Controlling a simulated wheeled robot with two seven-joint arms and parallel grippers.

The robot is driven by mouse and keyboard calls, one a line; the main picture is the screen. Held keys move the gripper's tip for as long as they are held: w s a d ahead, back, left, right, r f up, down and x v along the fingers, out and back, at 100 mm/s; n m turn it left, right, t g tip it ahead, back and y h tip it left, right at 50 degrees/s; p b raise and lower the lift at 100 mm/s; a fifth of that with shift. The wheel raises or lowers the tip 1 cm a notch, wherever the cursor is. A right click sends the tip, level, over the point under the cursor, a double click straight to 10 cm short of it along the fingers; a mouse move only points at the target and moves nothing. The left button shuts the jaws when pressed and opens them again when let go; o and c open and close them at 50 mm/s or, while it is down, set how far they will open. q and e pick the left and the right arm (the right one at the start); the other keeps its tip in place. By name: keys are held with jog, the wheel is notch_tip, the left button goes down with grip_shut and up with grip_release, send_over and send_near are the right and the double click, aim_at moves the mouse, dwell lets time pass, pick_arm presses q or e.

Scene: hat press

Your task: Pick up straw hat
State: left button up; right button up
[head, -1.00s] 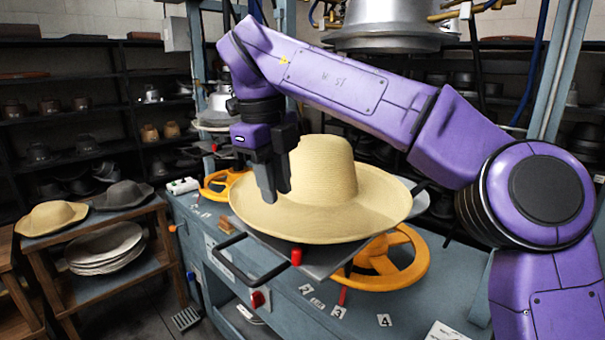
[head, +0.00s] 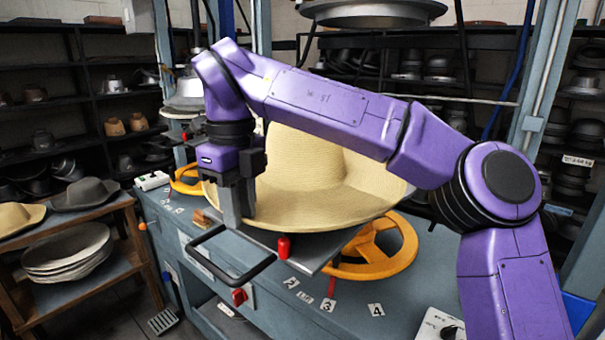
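The straw hat (head: 310,205) is pale tan with a wide brim, resting crown up on the grey metal plate of the press bench. The purple arm hides much of its crown. My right gripper (head: 239,212) points down at the near left part of the brim. Its dark fingers overlap the brim in the picture, with straw showing on both sides of them. I cannot tell whether the brim is between the fingers or whether they are closed on it. My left gripper is out of view.
A black handle (head: 232,262) and a red knob (head: 284,246) sit at the plate's near edge. A yellow handwheel (head: 375,262) is below right. A side table at left holds a dark hat (head: 84,194) and stacked pale hat shapes (head: 68,250). Dark shelves line the back.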

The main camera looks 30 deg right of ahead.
jog(key=shift+s+r, duration=0.15)
jog(key=shift+s, duration=0.25)
grip_shut()
jog(key=shift+w, duration=0.2)
